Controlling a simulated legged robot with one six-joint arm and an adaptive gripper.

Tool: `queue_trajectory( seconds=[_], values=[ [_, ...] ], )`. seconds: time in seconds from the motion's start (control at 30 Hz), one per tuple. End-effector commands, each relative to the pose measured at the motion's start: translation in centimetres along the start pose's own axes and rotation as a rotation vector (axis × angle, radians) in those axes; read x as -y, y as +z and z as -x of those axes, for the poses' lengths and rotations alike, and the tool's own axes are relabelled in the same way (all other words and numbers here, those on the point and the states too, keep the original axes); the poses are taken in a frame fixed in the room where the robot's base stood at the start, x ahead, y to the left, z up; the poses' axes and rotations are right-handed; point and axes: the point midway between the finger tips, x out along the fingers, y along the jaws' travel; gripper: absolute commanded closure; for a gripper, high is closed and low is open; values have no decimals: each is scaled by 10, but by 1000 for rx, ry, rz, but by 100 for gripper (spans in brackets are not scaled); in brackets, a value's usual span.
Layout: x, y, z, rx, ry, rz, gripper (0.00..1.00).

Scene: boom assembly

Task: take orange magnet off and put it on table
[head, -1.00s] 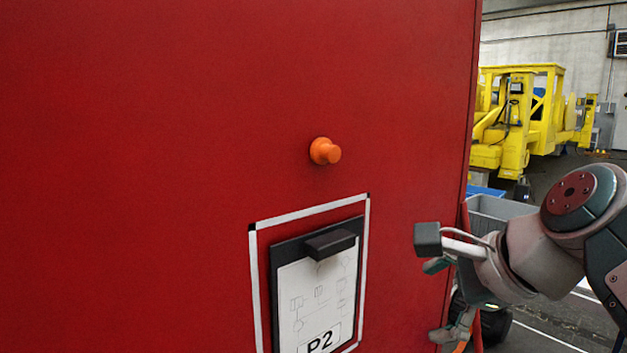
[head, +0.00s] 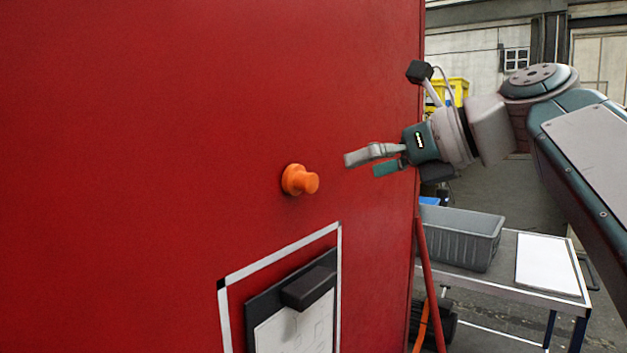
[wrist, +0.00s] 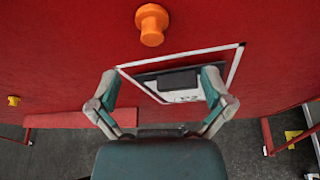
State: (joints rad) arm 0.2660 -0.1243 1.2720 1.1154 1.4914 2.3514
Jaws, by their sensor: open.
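The orange magnet (head: 299,180) is a round knob stuck on the red panel (head: 150,150), above the clipboard. My gripper (head: 360,163) is open and empty, to the right of the magnet and apart from it. In the wrist view the magnet (wrist: 152,24) shows at the top, beyond the open fingers (wrist: 160,85). The table (head: 555,276) stands at the lower right in the head view, with a grey bin and a white sheet on it.
A black clipboard (head: 262,298) hangs in a white-taped frame below the magnet. The grey bin (head: 460,240) takes up the table's left part; the white sheet (head: 545,263) lies flat on its right.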

Motion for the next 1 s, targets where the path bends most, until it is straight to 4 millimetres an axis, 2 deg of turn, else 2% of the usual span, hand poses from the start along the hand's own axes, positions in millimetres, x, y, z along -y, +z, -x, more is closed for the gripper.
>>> queue_trajectory(
  seconds=[0.03, 0.17, 0.4, 0.77, 0.8, 0.97, 1.0],
  values=[
    [-5, 0, -10, -4, 6, 5, 0],
    [-8, 1, -23, -7, 2, 8, 0],
    [4, -2, -51, -5, 6, 6, 0],
    [3, -1, -67, -3, 1, 6, 0],
    [3, -1, -68, -3, 1, 6, 4],
    [2, -1, -69, -5, 1, 7, 76],
    [2, -1, -69, -5, 1, 7, 83]
  ],
)
